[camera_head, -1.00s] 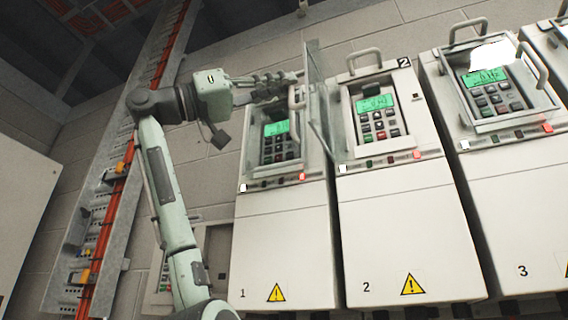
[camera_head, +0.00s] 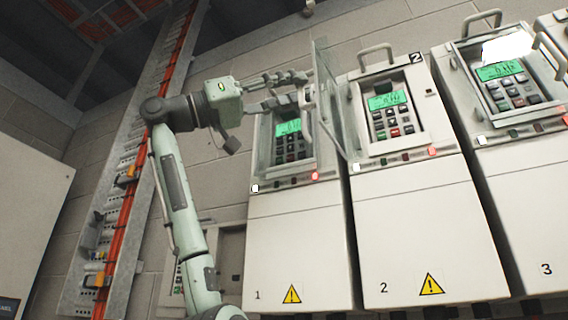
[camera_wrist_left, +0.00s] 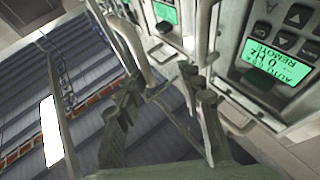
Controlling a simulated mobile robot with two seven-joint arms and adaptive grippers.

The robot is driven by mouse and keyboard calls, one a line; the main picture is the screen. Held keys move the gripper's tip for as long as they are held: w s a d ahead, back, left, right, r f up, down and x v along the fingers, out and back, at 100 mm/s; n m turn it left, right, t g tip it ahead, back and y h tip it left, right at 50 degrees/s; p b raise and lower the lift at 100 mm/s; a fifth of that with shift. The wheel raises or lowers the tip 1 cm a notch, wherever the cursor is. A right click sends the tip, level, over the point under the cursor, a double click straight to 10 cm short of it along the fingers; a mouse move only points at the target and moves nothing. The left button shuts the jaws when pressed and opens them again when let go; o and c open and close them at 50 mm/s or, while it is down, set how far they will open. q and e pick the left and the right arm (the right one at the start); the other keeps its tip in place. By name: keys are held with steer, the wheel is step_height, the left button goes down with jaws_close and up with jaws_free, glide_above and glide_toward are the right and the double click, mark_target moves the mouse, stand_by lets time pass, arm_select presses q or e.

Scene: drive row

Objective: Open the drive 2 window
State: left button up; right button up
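Drive 2 (camera_head: 410,210) has its keypad and green display (camera_head: 388,101) uncovered. Its clear window (camera_head: 327,85) stands swung out to the left, nearly edge-on, between drives 1 and 2. The window's grey handle (camera_head: 305,112) is at its outer side, in front of drive 1. My left gripper (camera_head: 295,91) is at this handle, its fingers spread apart. In the left wrist view the fingers (camera_wrist_left: 165,95) are apart with a handle bar (camera_wrist_left: 130,45) close by; whether they touch it I cannot tell. My right gripper is not in view.
Drive 1 (camera_head: 300,235) stands left of drive 2, behind the swung window. Drive 3 (camera_head: 510,200) stands at the right, its window (camera_head: 508,48) shut with a white glare. A cable tray (camera_head: 125,190) with orange cables runs up the wall at left.

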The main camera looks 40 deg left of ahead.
arm_select(q)
steer(key=shift+w+f, duration=0.1)
steer(key=shift+w, duration=0.25)
steer(key=v, duration=1.2)
steer(key=shift+s, duration=0.3)
